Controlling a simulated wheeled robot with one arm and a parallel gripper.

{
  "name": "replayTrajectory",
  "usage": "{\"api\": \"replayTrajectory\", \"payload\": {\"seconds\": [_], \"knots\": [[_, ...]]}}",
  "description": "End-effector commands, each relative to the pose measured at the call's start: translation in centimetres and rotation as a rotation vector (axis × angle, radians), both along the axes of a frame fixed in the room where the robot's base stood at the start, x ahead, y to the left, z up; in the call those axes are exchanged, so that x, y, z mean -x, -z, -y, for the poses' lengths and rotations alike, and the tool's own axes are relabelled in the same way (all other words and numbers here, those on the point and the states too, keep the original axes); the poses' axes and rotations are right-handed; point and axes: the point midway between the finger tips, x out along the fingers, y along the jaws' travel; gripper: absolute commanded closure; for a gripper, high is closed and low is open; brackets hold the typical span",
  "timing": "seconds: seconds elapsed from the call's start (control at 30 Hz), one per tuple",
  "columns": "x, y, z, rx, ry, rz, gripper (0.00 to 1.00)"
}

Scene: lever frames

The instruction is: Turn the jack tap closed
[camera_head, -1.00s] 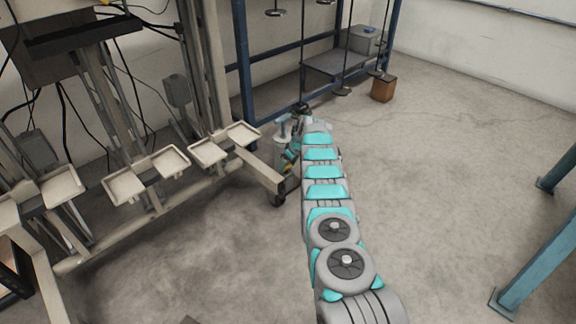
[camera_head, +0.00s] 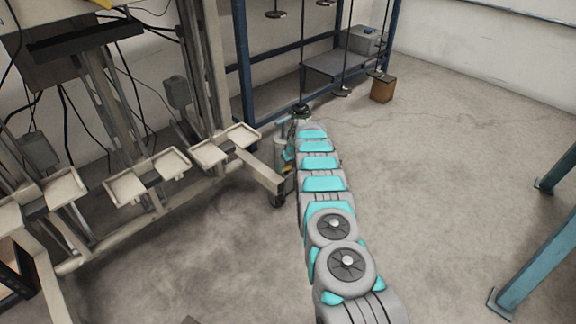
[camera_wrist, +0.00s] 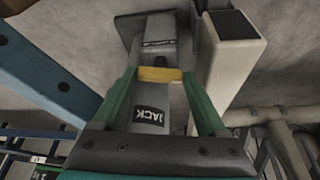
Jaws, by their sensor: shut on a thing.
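The jack is a grey post with a white-on-black JACK label (camera_wrist: 148,116) in the wrist view. A yellow bar (camera_wrist: 160,74), which looks like the tap's handle, lies crosswise in front of the grey body (camera_wrist: 160,30). My gripper (camera_wrist: 160,77) has its two green fingers on either side of the yellow bar and is shut on it. In the head view a pale blue-grey upright part (camera_head: 282,130) shows at the far end of my arm. My gripper is mostly hidden there behind the arm and the frame's beam.
A beige frame with trays (camera_head: 148,175) stands left, its beam end (camera_head: 262,172) close beside my wrist. The beam end (camera_wrist: 235,25) also shows in the wrist view. A blue rack (camera_head: 243,65) stands behind, a brown box (camera_head: 383,89) farther right. Open floor lies right.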

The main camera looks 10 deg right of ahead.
Motion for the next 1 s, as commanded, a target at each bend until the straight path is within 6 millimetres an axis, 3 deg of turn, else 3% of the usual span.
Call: {"api": "replayTrajectory", "payload": {"seconds": [0.6, 1.0], "knots": [[0.01, -0.13, -0.84, 0.002, 0.561, 0.003, 0.81], [-0.14, -0.07, -0.85, -0.001, 0.788, 0.006, 0.81]]}}
